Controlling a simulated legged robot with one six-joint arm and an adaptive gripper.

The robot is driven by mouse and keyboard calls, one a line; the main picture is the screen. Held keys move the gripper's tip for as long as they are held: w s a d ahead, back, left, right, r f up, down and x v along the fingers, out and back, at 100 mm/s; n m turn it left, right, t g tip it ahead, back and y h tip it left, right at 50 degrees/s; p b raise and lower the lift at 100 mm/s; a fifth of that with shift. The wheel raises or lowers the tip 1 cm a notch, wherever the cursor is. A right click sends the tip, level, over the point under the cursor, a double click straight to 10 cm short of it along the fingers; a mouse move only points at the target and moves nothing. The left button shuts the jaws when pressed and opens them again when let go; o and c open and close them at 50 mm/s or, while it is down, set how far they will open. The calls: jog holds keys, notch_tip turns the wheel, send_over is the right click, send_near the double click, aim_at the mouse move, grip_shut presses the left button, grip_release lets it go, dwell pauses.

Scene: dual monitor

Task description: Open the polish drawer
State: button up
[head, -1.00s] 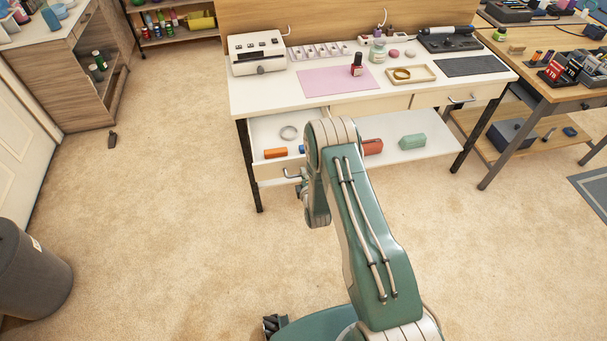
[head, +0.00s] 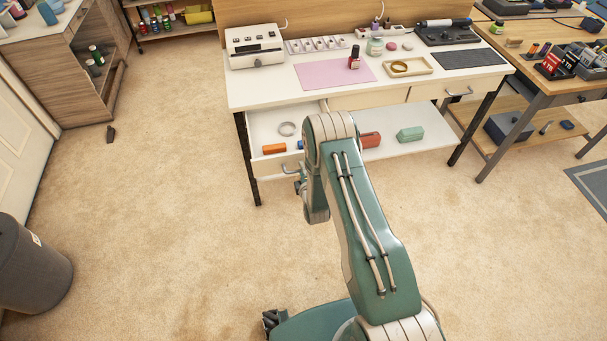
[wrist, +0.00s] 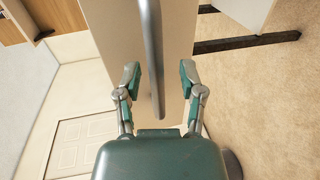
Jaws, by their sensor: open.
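The left drawer (head: 262,133) of the white table is pulled out toward me. No label shows whether it is the polish drawer. Inside lie a grey ring (head: 287,128) and an orange block (head: 273,148). Its handle (head: 291,171) is on the front panel. In the wrist view the handle (wrist: 151,45) is a grey bar running between the fingers of my gripper (wrist: 160,74), in front of a beige panel (wrist: 177,30). The fingers are open, one on each side of the bar, with gaps. In the head view my arm hides most of the gripper.
The tabletop (head: 300,97) holds a red polish bottle (head: 354,59) on a pink mat (head: 320,73). The right drawer (head: 425,92) is shut. A bin (head: 30,268) stands left; the carpet between is clear.

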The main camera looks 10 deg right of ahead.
jog(key=v, duration=1.2)
jog(key=shift+w, duration=0.1)
jog(key=w+r+m+g, duration=0.2)
jog(key=w+r+m, duration=0.3)
jog(key=r, duration=0.6)
notch_tip(320, 180, up, 14)
jog(key=s+m+g, duration=0.2)
jog(key=m+g, duration=0.1)
jog(key=s+r+m+g, duration=0.1)
jog(key=s+r+m, duration=0.2)
jog(key=s, duration=0.6)
jog(key=s+r+m+g, duration=0.2)
jog(key=s+r+m, duration=0.1)
jog(key=s+r, duration=0.5)
jog(key=s+r+m+g, duration=0.2)
jog(key=s+r+m, duration=0.2)
jog(key=s, duration=0.7)
jog(key=shift+r, duration=0.9)
